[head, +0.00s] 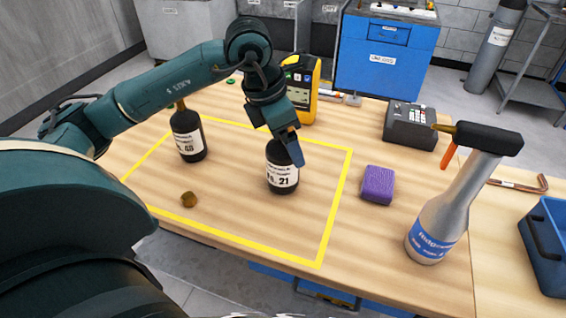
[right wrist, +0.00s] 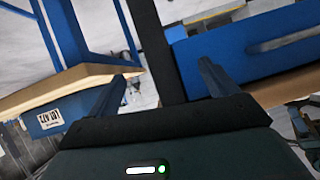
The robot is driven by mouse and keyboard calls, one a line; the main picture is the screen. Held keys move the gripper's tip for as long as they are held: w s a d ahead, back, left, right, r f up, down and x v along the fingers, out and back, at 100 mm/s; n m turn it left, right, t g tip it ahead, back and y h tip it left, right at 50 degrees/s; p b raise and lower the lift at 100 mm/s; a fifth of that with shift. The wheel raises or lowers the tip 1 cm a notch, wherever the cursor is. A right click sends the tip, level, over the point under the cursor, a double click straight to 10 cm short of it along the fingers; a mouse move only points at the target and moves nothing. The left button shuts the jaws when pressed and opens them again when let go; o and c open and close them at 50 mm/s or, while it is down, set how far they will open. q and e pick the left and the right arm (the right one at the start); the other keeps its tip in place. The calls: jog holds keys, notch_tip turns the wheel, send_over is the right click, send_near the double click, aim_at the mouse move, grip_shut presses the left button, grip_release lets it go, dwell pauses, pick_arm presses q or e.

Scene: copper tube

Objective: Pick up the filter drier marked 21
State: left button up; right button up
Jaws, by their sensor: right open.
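The filter drier marked 21 (head: 283,179) is a black bottle-like body with a white label, upright on the wooden table inside the yellow outline. My left gripper (head: 292,157) points down at its top, with a blue finger overlapping its upper right side. The gripper hides the drier's neck, and I cannot tell whether the jaws grip it. A similar drier marked 48 (head: 188,136) stands to the left, with a copper-coloured top. My right gripper (right wrist: 163,82) is open and empty in the right wrist view; it is not seen in the head view.
A yellow instrument (head: 301,92) stands behind drier 21. A purple block (head: 378,185), a grey device (head: 410,124) and a silver torch bottle (head: 432,232) are to the right. A small brown lump (head: 189,199) lies front left. A blue bin (head: 545,245) sits far right.

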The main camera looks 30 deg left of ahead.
pick_arm(q)
jog(key=shift+c, duration=0.3)
jog(key=shift+r, duration=0.1)
grip_shut()
dwell(0.4)
